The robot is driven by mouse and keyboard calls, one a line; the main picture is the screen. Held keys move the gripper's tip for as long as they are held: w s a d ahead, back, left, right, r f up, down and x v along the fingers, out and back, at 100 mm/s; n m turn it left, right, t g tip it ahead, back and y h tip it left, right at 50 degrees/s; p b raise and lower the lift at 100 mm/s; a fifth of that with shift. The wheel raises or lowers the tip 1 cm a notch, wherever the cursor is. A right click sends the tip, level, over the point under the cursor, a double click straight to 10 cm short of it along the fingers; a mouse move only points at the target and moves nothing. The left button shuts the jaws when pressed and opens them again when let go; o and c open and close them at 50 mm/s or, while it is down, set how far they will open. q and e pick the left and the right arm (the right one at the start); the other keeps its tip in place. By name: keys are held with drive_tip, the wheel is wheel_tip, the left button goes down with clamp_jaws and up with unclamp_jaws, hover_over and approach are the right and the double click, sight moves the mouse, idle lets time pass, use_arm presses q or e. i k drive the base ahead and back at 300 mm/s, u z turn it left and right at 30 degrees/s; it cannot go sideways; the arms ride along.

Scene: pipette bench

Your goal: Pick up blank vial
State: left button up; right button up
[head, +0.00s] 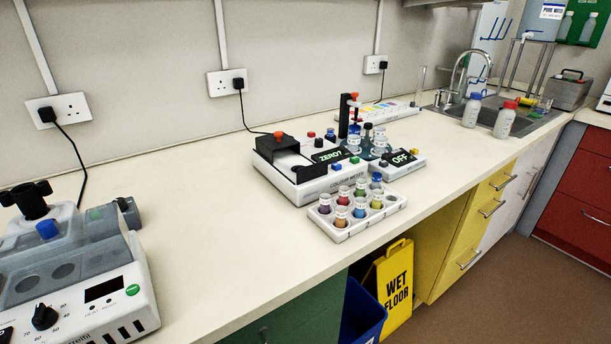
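A white rack (342,237) on the bench holds several small vials with coloured contents, such as an orange one (341,218) and a green one (376,199). Behind it, two pale, clear-looking vials stand by the dark stand: one clear vial (353,144) and another clear vial (380,146). No readable label marks any of them as the blank vial, so I cannot tell which it is. The colour meter (318,186) shows "ZERO?" and has a black lid part (280,152). Neither of my grippers is in view.
A small unit (405,164) reading "OFF" stands right of the colour meter. A water bath (75,285) fills the left front. Bottles (504,121) stand by the sink (530,120). The bench (210,230) is clear between bath and meter. A wet-floor sign (396,285) stands below.

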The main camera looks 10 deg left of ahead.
sight(376, 182)
drive_tip(key=u, duration=0.45)
drive_tip(key=k, duration=0.5)
drive_tip(key=z, duration=1.6)
drive_tip(key=k, duration=1.1)
drive_tip(key=u, duration=1.15)
drive_tip(key=i, duration=0.5)
